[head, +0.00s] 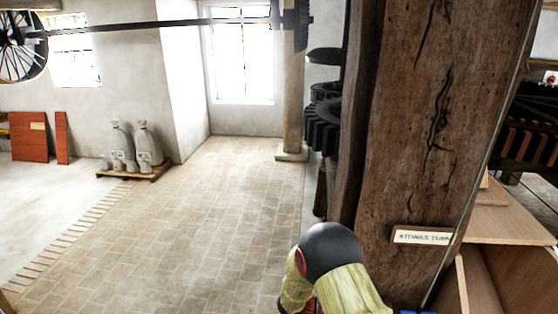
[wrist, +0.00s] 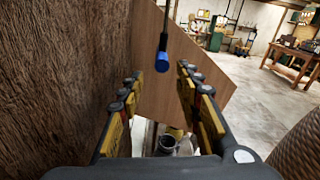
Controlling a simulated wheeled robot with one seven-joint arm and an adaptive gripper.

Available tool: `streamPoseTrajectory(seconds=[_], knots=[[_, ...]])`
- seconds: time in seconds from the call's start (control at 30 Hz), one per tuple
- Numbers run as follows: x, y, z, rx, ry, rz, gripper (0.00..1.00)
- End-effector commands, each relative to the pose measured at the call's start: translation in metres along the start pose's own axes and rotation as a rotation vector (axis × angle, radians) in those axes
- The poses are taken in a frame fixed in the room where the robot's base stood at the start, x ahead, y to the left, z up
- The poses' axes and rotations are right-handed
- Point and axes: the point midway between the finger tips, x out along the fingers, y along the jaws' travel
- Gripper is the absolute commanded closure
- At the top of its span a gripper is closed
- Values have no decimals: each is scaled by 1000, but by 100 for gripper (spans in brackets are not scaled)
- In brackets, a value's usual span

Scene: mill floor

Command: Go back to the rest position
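My gripper (wrist: 158,85) shows in the wrist view with its two yellow-and-black fingers spread wide apart. Nothing is held between the fingers. A thin dark rod with a blue end (wrist: 162,60) hangs in view beyond the fingertips, apart from them. In the head view a rounded dark joint and pale yellow links of my arm show at the bottom centre; the gripper itself is not visible there.
A thick wooden post (head: 415,120) with a small sign (head: 421,236) stands right of my arm. Dark gears (head: 322,125) are behind it. A wooden bin (head: 490,275) is at lower right. Grey sacks (head: 148,143) sit on a pallet. The tiled floor (head: 190,210) at left is clear.

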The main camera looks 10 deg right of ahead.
Motion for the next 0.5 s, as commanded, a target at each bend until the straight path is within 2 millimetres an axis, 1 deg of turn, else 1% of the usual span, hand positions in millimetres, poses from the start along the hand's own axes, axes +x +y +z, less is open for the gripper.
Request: streamPoseTrajectory(seconds=[0.07, 0.17, 0.2, 0.23, 0.3, 0.4, 0.5], knots=[[1, -7, -16, 24, 53, -18, 65], [3, -28, -41, 47, 132, -66, 65], [2, -39, -51, 62, 171, -93, 65], [1, -48, -56, 83, 208, -118, 65], [-5, -67, -61, 143, 297, -173, 65], [-14, -86, -66, 229, 405, -243, 65], [-26, -102, -66, 318, 508, -309, 65]])
